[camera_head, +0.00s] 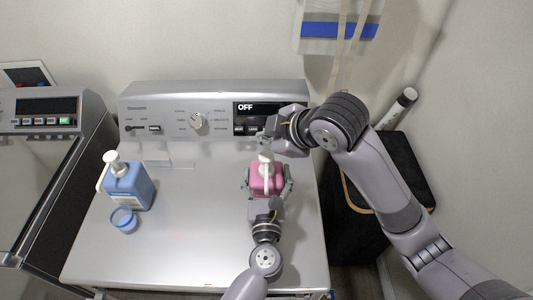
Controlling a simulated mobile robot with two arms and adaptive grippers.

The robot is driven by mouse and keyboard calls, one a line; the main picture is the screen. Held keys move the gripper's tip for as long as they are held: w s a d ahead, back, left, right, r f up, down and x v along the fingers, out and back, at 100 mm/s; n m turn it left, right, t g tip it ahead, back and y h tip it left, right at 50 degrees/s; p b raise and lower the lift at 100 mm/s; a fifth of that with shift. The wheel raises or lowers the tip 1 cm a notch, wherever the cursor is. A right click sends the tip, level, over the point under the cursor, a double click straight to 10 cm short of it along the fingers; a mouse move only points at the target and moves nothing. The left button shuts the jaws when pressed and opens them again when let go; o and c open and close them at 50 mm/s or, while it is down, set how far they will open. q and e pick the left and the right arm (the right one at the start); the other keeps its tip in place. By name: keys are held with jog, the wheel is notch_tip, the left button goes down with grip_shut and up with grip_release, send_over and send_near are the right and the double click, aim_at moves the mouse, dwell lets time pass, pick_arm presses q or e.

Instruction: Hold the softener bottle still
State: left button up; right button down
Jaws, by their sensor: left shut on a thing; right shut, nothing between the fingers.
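The softener bottle, a pink bottle with a white pump top (267,180), stands on the washer's grey lid (180,235), right of its middle. My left gripper (267,188) comes from below and is shut on the bottle, one finger on each side of it. My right gripper (268,138) is shut and empty, just above the white pump top in the picture. I cannot tell whether it touches the pump.
A blue pump bottle (130,185) and a blue cup (124,220) stand on the lid at the left. The control panel (200,115) with its dial and "OFF" display rises behind. A black hamper (385,190) stands at the right. The lid's middle is clear.

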aim_at(265, 157)
jog(key=shift+f, duration=0.9)
jog(key=shift+f, duration=0.15)
dwell(0.7)
jog(key=shift+f, duration=0.3)
jog(key=shift+f, duration=1.1)
dwell(1.1)
jog(key=shift+r, duration=1.55)
jog(key=shift+r, duration=2.5)
